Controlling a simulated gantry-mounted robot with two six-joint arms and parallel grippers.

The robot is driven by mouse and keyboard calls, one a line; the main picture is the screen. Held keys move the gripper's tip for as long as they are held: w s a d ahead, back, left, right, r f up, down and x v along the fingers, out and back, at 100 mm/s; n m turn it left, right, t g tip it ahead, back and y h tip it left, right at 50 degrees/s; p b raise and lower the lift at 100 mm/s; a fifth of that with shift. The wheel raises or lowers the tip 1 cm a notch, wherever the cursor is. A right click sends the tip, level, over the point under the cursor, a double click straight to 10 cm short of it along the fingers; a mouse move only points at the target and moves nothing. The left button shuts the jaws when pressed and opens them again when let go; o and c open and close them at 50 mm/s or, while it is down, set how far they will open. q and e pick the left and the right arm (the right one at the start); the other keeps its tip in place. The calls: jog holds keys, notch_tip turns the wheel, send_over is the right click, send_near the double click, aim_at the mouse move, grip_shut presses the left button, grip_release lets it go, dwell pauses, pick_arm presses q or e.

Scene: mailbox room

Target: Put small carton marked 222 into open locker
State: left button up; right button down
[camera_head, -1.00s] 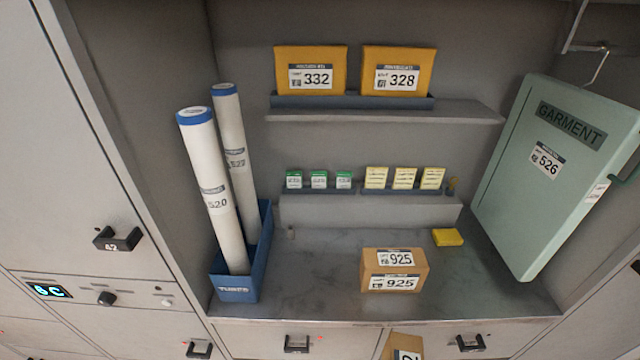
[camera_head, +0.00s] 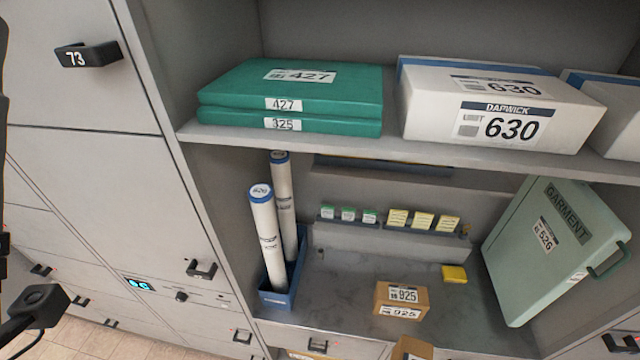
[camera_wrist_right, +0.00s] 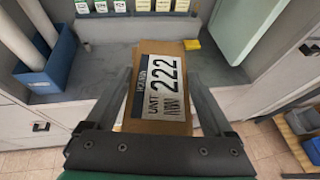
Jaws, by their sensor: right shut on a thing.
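The small brown carton marked 222 (camera_wrist_right: 161,95) is between the two fingers of my right gripper (camera_wrist_right: 160,88) in the right wrist view, with its white label facing the camera. The gripper is shut on it. In the head view a corner of a brown carton (camera_head: 411,348) shows at the bottom edge, likely the same one. The right gripper itself is out of that view. A black part of my left arm (camera_head: 35,305) shows at the left edge; its fingers cannot be made out. I see no open locker; the locker doors in view, such as 73 (camera_head: 85,95), look shut.
Green boxes (camera_head: 290,90) and a white 630 box (camera_head: 495,108) lie on the upper shelf. Below stand tubes in a blue holder (camera_head: 277,298), a 925 carton (camera_head: 401,299), a yellow block (camera_head: 454,274) and a leaning garment case (camera_head: 550,250). Bins (camera_wrist_right: 302,122) show at right.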

pick_arm(q)
notch_tip(320, 180, up, 12)
jog(key=p, duration=0.9)
pick_arm(e)
notch_tip(320, 180, up, 10)
jog(key=s, duration=0.1)
jog(key=shift+s+m+h, duration=0.3)
jog(key=shift+s+h, duration=0.05)
jog(key=shift+h, duration=0.05)
pick_arm(q)
jog(key=shift+f, duration=0.1)
pick_arm(e)
jog(key=shift+d, duration=0.1)
notch_tip(320, 180, up, 8)
jog(key=w+n+t+y, duration=0.1)
jog(key=n+y, duration=0.1)
jog(key=shift+w+r+y, duration=0.2)
jog(key=shift+w+y, duration=0.1)
jog(key=shift+w, duration=0.05)
